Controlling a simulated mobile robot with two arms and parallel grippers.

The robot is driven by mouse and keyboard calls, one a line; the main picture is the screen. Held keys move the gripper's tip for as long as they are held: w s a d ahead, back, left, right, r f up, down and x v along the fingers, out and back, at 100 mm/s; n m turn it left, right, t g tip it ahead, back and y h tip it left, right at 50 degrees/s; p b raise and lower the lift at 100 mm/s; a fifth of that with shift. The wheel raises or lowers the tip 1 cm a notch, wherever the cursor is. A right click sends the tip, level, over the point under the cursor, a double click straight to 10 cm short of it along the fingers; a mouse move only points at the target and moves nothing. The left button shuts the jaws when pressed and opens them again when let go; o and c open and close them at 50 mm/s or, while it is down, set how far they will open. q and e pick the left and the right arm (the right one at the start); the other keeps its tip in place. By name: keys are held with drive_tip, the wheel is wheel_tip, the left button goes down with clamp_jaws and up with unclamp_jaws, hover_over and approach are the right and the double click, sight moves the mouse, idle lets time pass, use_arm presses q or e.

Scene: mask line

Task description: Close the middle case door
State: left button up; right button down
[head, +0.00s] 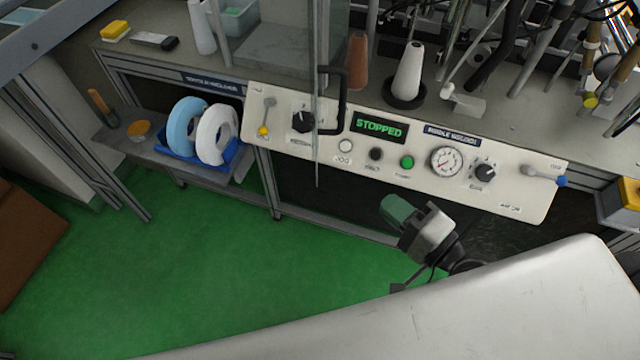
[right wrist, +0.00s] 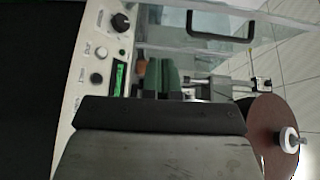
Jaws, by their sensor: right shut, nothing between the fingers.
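The case door (head: 317,150) is a clear pane that shows nearly edge-on in the head view. It stands open, jutting out over the control panel. Its black handle (head: 343,100) is on the right side of the pane. In the right wrist view the clear door (right wrist: 170,35) and its black handle (right wrist: 222,23) show at the top. My right gripper (head: 395,210), with green fingertips, is shut and empty in front of and below the panel, to the right of the door and apart from it. Its green fingers show in the right wrist view (right wrist: 162,78). My left gripper is not in view.
The control panel (head: 540,185) has knobs, buttons, a gauge and a display reading STOPPED. A blue tray (head: 235,160) with tape rolls sits on a lower shelf at left. Spools and rods stand on the counter behind. The green floor at front left is clear.

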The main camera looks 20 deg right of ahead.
drive_tip(key=s+a+p+x, duration=0.1)
drive_tip(key=p+x, duration=0.5)
drive_tip(key=x, duration=0.7)
drive_tip(key=shift+a+p, duration=0.4)
drive_tip(key=shift+a, duration=0.25)
drive_tip(key=shift+s, duration=0.1)
drive_tip(key=shift+a+r, duration=0.1)
drive_tip(key=shift+r, duration=0.05)
